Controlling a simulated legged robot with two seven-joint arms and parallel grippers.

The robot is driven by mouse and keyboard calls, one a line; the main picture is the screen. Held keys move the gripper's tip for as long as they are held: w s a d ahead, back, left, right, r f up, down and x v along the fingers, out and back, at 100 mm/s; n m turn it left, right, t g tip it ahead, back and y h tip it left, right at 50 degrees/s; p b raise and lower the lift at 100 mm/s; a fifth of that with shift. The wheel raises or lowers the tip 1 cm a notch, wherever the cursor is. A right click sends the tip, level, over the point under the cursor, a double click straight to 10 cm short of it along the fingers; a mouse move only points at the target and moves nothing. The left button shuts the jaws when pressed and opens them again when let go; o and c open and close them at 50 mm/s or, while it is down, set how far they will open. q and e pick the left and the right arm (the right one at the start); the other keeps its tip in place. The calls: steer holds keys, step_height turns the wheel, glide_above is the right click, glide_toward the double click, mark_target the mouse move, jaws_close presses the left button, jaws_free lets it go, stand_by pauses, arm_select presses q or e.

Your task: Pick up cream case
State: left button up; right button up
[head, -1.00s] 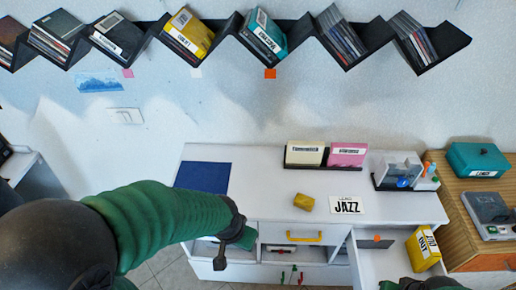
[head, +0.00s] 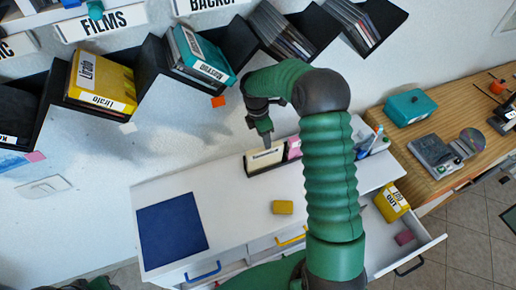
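The cream case (head: 265,159) stands on edge in a low black holder at the back of the white cabinet top, its dark-lettered label facing me. The pink case (head: 294,149) is to its right, partly hidden behind my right arm. My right gripper (head: 266,139) hangs pointing down just above the cream case. Contact between them is not clear, and I see it too side-on to tell its opening. Small dark and green parts of mine show at the bottom edge; whether my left gripper is open is not visible.
A yellow block (head: 283,207) and a blue mat (head: 172,231) lie on the cabinet top (head: 235,215). An open drawer at right holds a yellow case (head: 391,203). Zigzag shelves (head: 152,65) with discs hang above. A teal box (head: 410,107) stands on the wooden desk.

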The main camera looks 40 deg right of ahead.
mark_target(263, 147)
steer(key=shift+s+a+f+p, duration=0.25)
steer(key=shift+s+f, duration=0.15)
steer(key=shift+s, duration=0.2)
steer(key=shift+s+a+f+p, duration=0.15)
steer(key=shift+s+f+p, duration=0.15)
steer(key=shift+s, duration=0.25)
steer(key=f, duration=0.1)
steer(key=w+f, duration=0.1)
steer(key=f, duration=0.2)
steer(key=shift+w+a+f, duration=0.1)
steer(key=shift+w, duration=0.2)
steer(key=shift+w+f, duration=0.1)
steer(key=shift+w, duration=0.05)
steer(key=shift+d, duration=0.25)
steer(key=shift+s+d+r, duration=0.2)
steer(key=shift+s+d, duration=0.1)
steer(key=shift+s, duration=0.25)
steer(key=c, duration=0.5)
steer(key=shift+c, duration=1.3)
steer(key=shift+a, duration=0.15)
steer(key=shift+c, duration=1.1)
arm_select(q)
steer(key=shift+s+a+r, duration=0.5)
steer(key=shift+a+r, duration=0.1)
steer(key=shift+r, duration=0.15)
arm_select(e)
steer(key=shift+w+a, duration=0.15)
steer(key=shift+a, duration=0.15)
jaws_close()
